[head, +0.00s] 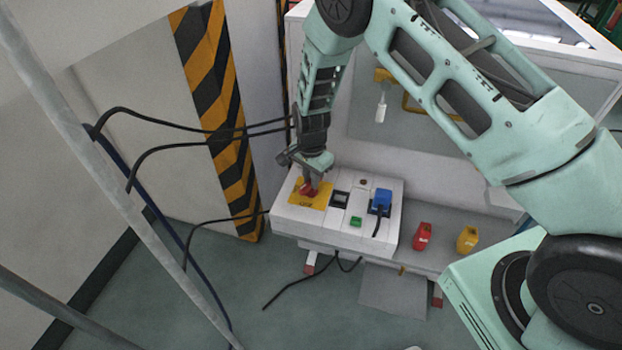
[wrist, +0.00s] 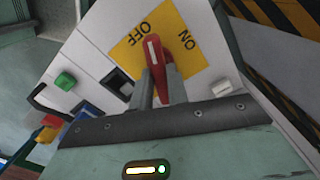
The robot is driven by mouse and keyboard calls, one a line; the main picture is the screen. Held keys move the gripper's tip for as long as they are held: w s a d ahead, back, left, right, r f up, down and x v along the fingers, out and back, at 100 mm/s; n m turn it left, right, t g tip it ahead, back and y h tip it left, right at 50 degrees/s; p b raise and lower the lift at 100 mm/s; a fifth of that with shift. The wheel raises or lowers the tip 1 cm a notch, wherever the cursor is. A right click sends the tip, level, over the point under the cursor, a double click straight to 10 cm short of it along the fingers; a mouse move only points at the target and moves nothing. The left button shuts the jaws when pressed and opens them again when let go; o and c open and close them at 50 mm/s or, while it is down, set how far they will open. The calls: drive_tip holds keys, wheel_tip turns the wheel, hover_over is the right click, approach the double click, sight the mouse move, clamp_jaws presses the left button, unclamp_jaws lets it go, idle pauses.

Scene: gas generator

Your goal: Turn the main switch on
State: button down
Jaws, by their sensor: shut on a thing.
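The main switch is a red rotary handle (wrist: 155,62) on a yellow plate (wrist: 198,62) marked OFF and ON. In the wrist view its white line points to the upper edge of the plate, between the two words. My gripper (wrist: 160,84) is shut on the red handle, with a finger on each side. In the head view, my gripper (head: 309,184) comes down from above onto the handle, which shows as a small red patch on the yellow plate (head: 322,196) at the left of the white panel box (head: 345,236). The fingers hide part of the handle there.
Right of the switch are a dark rocker (head: 340,199), a green button (head: 356,221) and a blue plug (head: 381,198) with a black cable. A red block (head: 422,236) and a yellow block (head: 467,239) sit farther right. A striped pillar (head: 222,120) and loose cables are to the left.

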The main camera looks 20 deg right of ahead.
drive_tip(key=m, duration=0.6)
drive_tip(key=shift+m+p, duration=0.3)
drive_tip(key=m+p, duration=0.1)
drive_tip(key=m, duration=0.5)
drive_tip(key=shift+m, duration=0.4)
drive_tip(key=c, duration=1.4)
unclamp_jaws()
drive_tip(key=shift+o, duration=0.2)
drive_tip(key=shift+r, duration=0.1)
wheel_tip(320, 180, up, 17)
drive_tip(key=shift+r+b, duration=0.15)
drive_tip(key=shift+b, duration=0.25)
